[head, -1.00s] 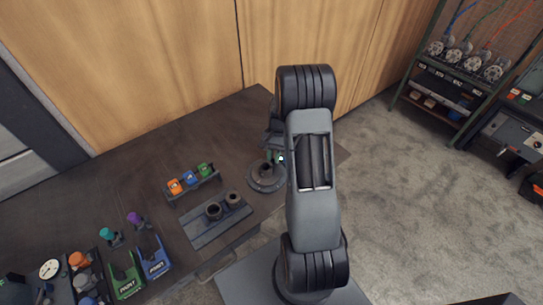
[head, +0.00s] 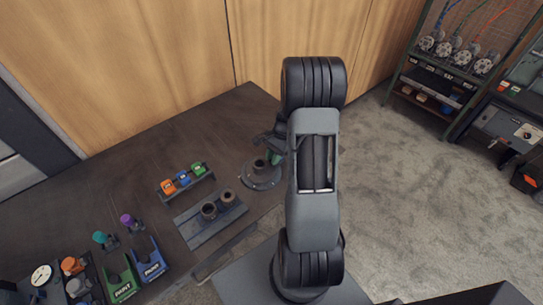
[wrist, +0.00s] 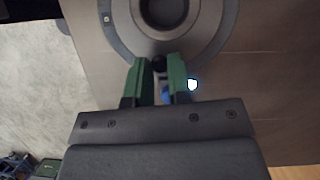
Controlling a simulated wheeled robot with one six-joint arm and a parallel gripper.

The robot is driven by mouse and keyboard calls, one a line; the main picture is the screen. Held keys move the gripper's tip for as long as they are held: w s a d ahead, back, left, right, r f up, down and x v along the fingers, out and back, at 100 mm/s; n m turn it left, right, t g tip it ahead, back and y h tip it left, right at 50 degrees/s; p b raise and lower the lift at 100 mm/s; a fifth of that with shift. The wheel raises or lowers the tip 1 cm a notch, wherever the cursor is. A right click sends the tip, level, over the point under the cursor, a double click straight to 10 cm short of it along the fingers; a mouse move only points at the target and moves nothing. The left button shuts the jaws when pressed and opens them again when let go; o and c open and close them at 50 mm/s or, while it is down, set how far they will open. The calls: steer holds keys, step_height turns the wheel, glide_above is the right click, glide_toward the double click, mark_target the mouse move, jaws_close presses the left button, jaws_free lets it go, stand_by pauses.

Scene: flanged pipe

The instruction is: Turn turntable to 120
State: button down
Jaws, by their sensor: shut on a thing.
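The turntable (head: 262,183) is a round dark grey disc at the right end of the dark bench, with an upright hollow pipe piece (head: 260,164) at its centre. In the wrist view the turntable's ring (wrist: 224,38) fills the top, around the dark pipe opening (wrist: 164,10). My gripper (wrist: 159,62) has green fingers, shut on a small dark knob (wrist: 158,63) at the turntable's near rim. A blue spot and a bright white spot show by the fingers. In the head view my arm partly hides the gripper and the turntable's right side. No angle marks are readable.
Left of the turntable are a plate (head: 199,229) with two short pipe pieces and a rack (head: 187,187) of orange, blue and green blocks. Green and blue forked holders (head: 121,284) stand farther left. A wooden wall is behind; open floor lies right.

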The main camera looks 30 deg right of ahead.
steer(key=shift+s+a+m+t, duration=0.1)
steer(key=shift+s+m+t, duration=0.3)
steer(key=shift+m, duration=0.45)
steer(key=shift+s+a+m+t, duration=0.1)
steer(key=shift+s+m+t, duration=0.25)
steer(key=shift+m, duration=0.5)
steer(key=shift+s+m, duration=0.2)
steer(key=shift+m, duration=0.2)
steer(key=c, duration=1.1)
jaws_free()
steer(key=shift+o, duration=0.2)
steer(key=v, duration=1.3)
steer(key=shift+d+r+b, duration=0.2)
steer(key=shift+r+b, duration=0.15)
steer(key=shift+b, duration=0.1)
steer(key=shift+s, duration=0.1)
